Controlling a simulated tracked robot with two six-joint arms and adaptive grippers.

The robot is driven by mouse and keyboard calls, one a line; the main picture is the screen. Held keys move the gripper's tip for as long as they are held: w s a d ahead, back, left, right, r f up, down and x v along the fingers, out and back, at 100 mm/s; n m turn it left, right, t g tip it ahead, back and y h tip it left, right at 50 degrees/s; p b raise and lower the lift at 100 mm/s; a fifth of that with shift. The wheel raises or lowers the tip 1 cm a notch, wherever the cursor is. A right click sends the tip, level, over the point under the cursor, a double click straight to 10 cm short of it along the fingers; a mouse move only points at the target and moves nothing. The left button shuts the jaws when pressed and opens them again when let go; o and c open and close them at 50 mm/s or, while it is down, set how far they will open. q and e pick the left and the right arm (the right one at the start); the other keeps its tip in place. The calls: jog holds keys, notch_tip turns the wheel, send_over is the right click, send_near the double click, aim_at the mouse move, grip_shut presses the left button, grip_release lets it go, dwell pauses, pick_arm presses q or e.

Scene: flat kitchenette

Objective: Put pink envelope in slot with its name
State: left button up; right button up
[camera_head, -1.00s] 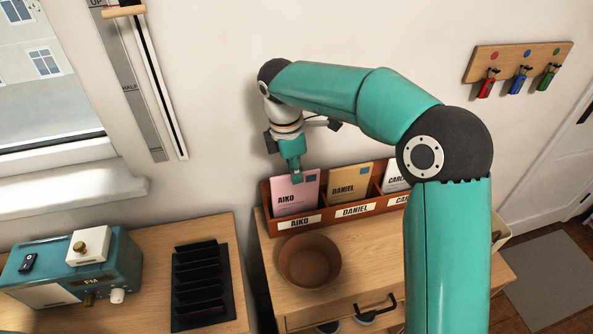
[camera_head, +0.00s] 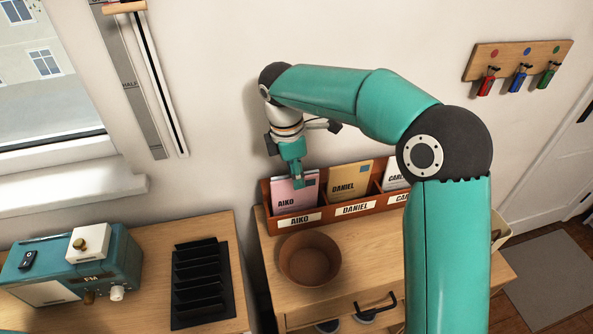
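The pink envelope (camera_head: 284,192), printed AIKO, stands upright in the left slot of the wooden letter rack (camera_head: 327,213), behind the label AIKO. Its lower part is hidden by the rack's front. My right gripper (camera_head: 298,180) points down at the envelope's top edge, with its fingers closed on it near the upper right. My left gripper is out of view.
A tan envelope (camera_head: 348,181) stands in the DANIEL slot and a white one (camera_head: 395,176) in the slot to its right, partly behind my arm. A brown bowl (camera_head: 310,259) sits before the rack. A black sorter (camera_head: 201,283) and a teal radio (camera_head: 75,265) stand left.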

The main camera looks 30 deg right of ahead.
jog(key=shift+w+f, duration=0.1)
jog(key=shift+f, duration=0.25)
jog(key=shift+r, duration=0.1)
jog(key=shift+r, duration=0.2)
notch_tip(320, 180, up, 13)
jog(key=a+p, duration=0.1)
jog(key=p, duration=0.1)
jog(key=shift+w+a, duration=0.15)
jog(key=shift+w, duration=0.05)
